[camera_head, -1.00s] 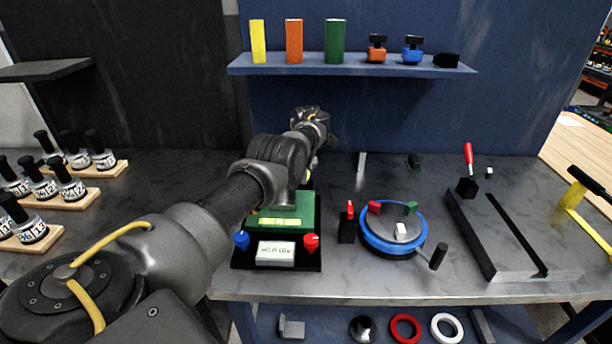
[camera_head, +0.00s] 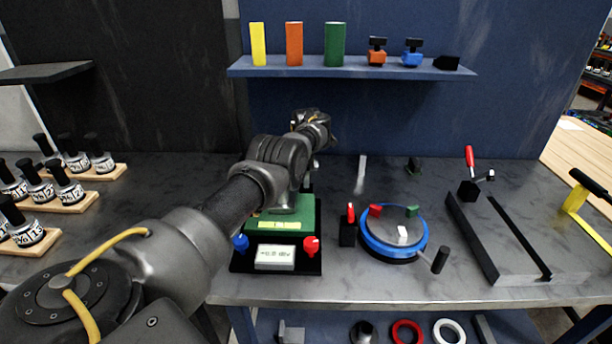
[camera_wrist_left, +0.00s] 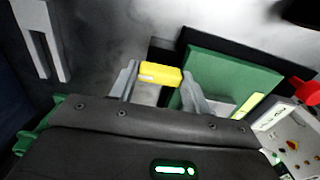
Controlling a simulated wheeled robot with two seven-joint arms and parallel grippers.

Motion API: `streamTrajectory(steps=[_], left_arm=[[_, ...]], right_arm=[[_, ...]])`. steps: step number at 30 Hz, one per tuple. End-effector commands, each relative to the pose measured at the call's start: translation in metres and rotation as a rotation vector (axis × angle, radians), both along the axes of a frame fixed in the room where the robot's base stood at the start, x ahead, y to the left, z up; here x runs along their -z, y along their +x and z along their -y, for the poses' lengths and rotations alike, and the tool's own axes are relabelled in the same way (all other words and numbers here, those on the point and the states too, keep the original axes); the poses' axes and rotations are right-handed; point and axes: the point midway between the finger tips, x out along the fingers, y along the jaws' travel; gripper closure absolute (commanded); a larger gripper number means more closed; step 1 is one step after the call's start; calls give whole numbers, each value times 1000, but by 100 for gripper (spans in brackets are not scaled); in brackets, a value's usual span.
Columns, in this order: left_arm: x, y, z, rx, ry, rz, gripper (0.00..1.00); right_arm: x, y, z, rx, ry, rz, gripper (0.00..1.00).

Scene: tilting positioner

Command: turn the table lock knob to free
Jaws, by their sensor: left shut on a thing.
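The tilting positioner's green table (camera_head: 300,212) stands left of centre on the bench, with a yellow label on it. In the left wrist view, my left gripper (camera_wrist_left: 160,80) is shut on a yellow bar-shaped knob (camera_wrist_left: 160,71), beside the green table (camera_wrist_left: 225,72). In the head view my own arm hides the fingertips and this knob. I cannot read the knob's lock marking. My right gripper is not in view.
A blue-rimmed turntable (camera_head: 393,246) with a crank stands right of the positioner. Further right is a slotted grey fixture (camera_head: 500,240) with a red lever. Labelled bottles stand on wooden racks at left. A shelf (camera_head: 350,66) with coloured blocks hangs behind.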

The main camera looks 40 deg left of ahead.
Motion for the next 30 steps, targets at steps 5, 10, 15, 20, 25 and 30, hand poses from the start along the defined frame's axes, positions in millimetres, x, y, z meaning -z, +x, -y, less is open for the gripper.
streamTrajectory(steps=[5,10,15,20,25,30], left_arm=[[1,-1,-1,-4,0,-2,33],[0,0,1,-1,0,-1,31],[-2,1,1,0,0,0,31],[-22,1,1,1,1,1,31],[-57,0,1,0,0,1,31],[-86,0,0,-1,1,1,31]], right_arm=[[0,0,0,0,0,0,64],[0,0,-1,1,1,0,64],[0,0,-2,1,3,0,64],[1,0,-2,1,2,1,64],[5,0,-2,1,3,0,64],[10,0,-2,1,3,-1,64]])
